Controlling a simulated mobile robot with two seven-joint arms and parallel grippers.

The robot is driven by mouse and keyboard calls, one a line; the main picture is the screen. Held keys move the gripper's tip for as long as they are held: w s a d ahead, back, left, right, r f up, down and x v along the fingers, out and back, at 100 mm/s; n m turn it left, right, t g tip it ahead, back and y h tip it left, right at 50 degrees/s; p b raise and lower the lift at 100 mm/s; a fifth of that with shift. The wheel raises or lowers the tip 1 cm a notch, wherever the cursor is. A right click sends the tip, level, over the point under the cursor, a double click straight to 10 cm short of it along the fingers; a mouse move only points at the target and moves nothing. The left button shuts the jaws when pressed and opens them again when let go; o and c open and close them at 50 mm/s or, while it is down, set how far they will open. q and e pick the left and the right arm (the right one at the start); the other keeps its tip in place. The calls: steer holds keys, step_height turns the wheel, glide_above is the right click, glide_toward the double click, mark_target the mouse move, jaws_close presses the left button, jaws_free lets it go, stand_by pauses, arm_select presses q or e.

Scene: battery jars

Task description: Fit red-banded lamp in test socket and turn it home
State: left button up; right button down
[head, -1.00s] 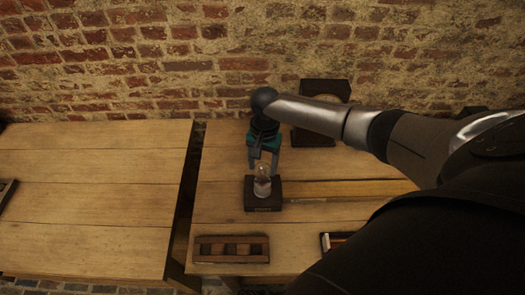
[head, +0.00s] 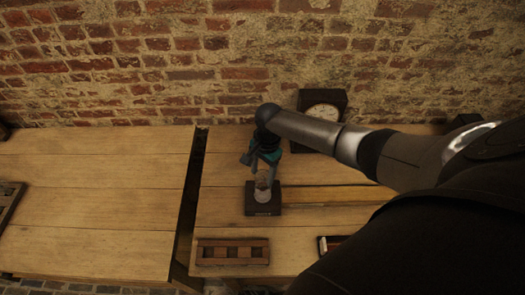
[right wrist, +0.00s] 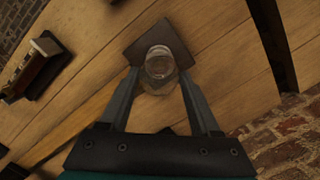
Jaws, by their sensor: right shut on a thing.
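The test socket is a small dark block (head: 263,209) on the right-hand bench; its top also shows in the right wrist view (right wrist: 139,47). A clear glass lamp (head: 262,193) stands upright over the middle of the block. My right gripper (head: 264,180) comes down from above and is shut on the lamp. In the right wrist view the lamp (right wrist: 160,64) sits between the two fingertips. Its base and any red band are hidden or too small to make out, so I cannot tell how deep it sits. My left gripper is not in view.
A wooden rack (head: 232,252) with compartments lies near the bench's front edge. A small tray (head: 328,245) is partly behind my arm. A dark-cased dial (head: 322,108) stands at the back by the brick wall. A gap separates the two benches. Bench left of the block is clear.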

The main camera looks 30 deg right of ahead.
steer(key=shift+s+f, duration=0.1)
steer(key=m, duration=0.3)
steer(key=shift+m, duration=0.3)
steer(key=m, duration=0.2)
steer(key=shift+m+t, duration=0.3)
steer(key=m, duration=0.3)
steer(key=shift+m, duration=0.3)
steer(key=shift+m+t, duration=0.3)
steer(key=shift+m, duration=0.9)
